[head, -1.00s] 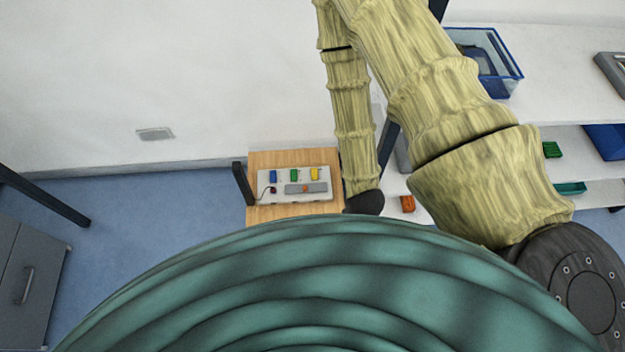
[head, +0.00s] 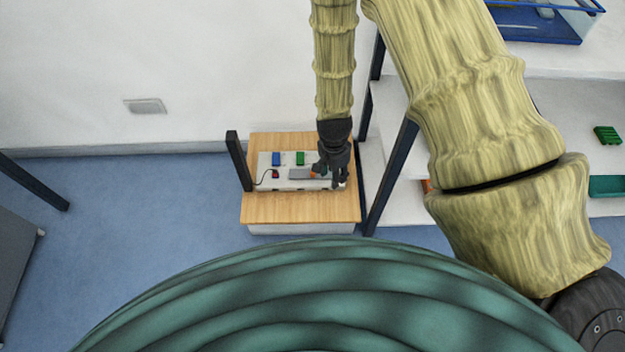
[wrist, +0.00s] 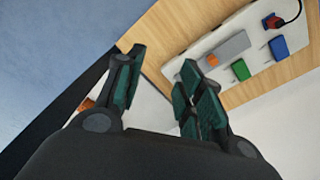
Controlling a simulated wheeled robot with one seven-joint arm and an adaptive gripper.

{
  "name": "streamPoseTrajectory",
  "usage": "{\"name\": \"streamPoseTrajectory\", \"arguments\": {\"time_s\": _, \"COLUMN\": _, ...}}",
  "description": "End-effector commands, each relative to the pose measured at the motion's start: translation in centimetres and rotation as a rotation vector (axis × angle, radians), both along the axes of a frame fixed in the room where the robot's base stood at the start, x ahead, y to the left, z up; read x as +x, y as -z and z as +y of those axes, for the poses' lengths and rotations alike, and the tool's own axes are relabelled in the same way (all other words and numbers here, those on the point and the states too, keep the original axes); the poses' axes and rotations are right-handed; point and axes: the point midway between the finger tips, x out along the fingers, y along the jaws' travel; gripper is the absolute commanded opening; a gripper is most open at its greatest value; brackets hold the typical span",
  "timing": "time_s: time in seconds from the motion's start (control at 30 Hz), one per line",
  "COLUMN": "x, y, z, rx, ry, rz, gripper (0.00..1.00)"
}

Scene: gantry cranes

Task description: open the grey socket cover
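A light panel (head: 268,182) lies on a small wooden table. On it is a grey bar (head: 299,174) with an orange piece at its right end, which I take for the grey socket cover. The bar also shows in the wrist view (wrist: 234,45), apart from my fingers, with the orange piece at its near end. My gripper (head: 334,178) is over the right end of the panel and hides part of it. In the wrist view my gripper (wrist: 162,60) has its fingers spread, with nothing between them. I cannot tell whether a finger touches the panel.
A blue block (head: 276,159), a green block (head: 300,158) and a red plug (head: 275,174) on a cable are on the panel. A dark post (head: 238,160) stands left of the wooden table (head: 300,208). White shelves are at right. A grey plate (head: 145,106) is on the wall.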

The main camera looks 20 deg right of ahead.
Motion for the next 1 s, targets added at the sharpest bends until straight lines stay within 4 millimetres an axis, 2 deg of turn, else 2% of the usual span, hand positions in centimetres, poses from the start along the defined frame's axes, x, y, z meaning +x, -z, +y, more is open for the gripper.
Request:
{"name": "streamPoseTrajectory", "arguments": {"time_s": 0.03, "x": 1.4, "y": 1.6, "z": 0.2, "rx": 0.002, "ry": 0.05, "rz": -0.009, "gripper": 0.38}}
{"name": "streamPoseTrajectory", "arguments": {"time_s": 0.1, "x": 2.9, "y": 2.1, "z": 0.5, "rx": 0.006, "ry": 0.128, "rz": -0.013, "gripper": 0.38}}
{"name": "streamPoseTrajectory", "arguments": {"time_s": 0.3, "x": 7.0, "y": 3.0, "z": 1.6, "rx": 0.023, "ry": 0.343, "rz": -0.023, "gripper": 0.38}}
{"name": "streamPoseTrajectory", "arguments": {"time_s": 0.5, "x": 9.8, "y": 2.9, "z": 2.5, "rx": 0.041, "ry": 0.505, "rz": -0.024, "gripper": 0.38}}
{"name": "streamPoseTrajectory", "arguments": {"time_s": 0.77, "x": 11.0, "y": 2.8, "z": 3.0, "rx": 0.048, "ry": 0.583, "rz": -0.021, "gripper": 0.38}}
{"name": "streamPoseTrajectory", "arguments": {"time_s": 0.87, "x": 11.0, "y": 3.6, "z": 3.0, "rx": 0.049, "ry": 0.585, "rz": -0.02, "gripper": 0.38}}
{"name": "streamPoseTrajectory", "arguments": {"time_s": 1.0, "x": 10.9, "y": 5.6, "z": 3.0, "rx": 0.049, "ry": 0.586, "rz": -0.021, "gripper": 0.38}}
